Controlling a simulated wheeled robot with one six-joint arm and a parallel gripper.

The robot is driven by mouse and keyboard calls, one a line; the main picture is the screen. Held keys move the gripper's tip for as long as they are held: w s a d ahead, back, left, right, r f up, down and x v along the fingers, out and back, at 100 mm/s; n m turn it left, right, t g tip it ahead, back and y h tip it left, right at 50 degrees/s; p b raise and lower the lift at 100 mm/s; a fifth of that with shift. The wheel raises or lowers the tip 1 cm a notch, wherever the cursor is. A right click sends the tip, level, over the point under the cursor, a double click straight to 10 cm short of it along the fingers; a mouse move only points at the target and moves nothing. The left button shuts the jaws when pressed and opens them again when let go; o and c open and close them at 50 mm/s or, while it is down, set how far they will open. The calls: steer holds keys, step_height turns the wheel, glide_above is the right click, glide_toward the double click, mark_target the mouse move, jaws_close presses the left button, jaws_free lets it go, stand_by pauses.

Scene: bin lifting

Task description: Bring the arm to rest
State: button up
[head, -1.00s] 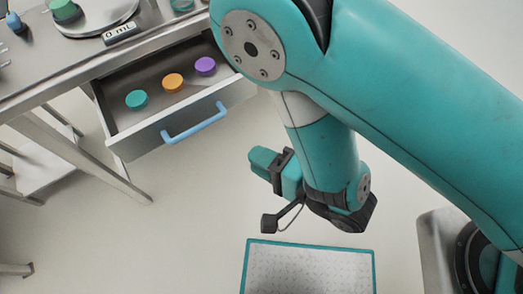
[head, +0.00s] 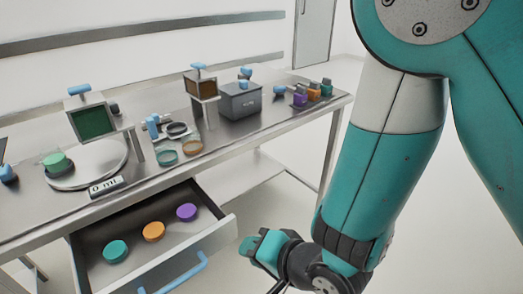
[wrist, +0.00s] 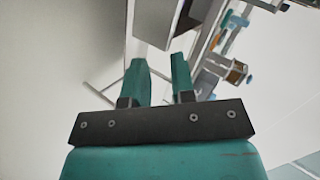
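My arm is teal with a white band and fills the right side of the head view. My gripper (head: 256,247) hangs low in front of the bench, to the right of the open drawer, and touches nothing that I can see. In the wrist view my gripper (wrist: 160,82) shows two teal fingers standing apart with a gap between them. Nothing is held between them.
A metal bench (head: 255,125) holds a scale (head: 88,168), a grey box (head: 240,101) and coloured bottles (head: 313,92). Its drawer (head: 205,240) is open, with teal (head: 115,251), orange (head: 154,231) and purple (head: 187,212) discs inside. The floor right of the bench looks clear.

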steer(key=d+r+n+g+h+p, duration=0.2)
steer(key=d+r+n+g, duration=0.4)
steer(key=r, duration=0.7)
steer(key=s+d+r+n+g+h+p, duration=0.1)
steer(key=s+d+r+n+h, duration=0.1)
steer(key=s+d+r+n, duration=0.3)
steer(key=s+d+r, duration=0.4)
steer(key=d, duration=0.1)
steer(key=shift+n+h, duration=0.3)
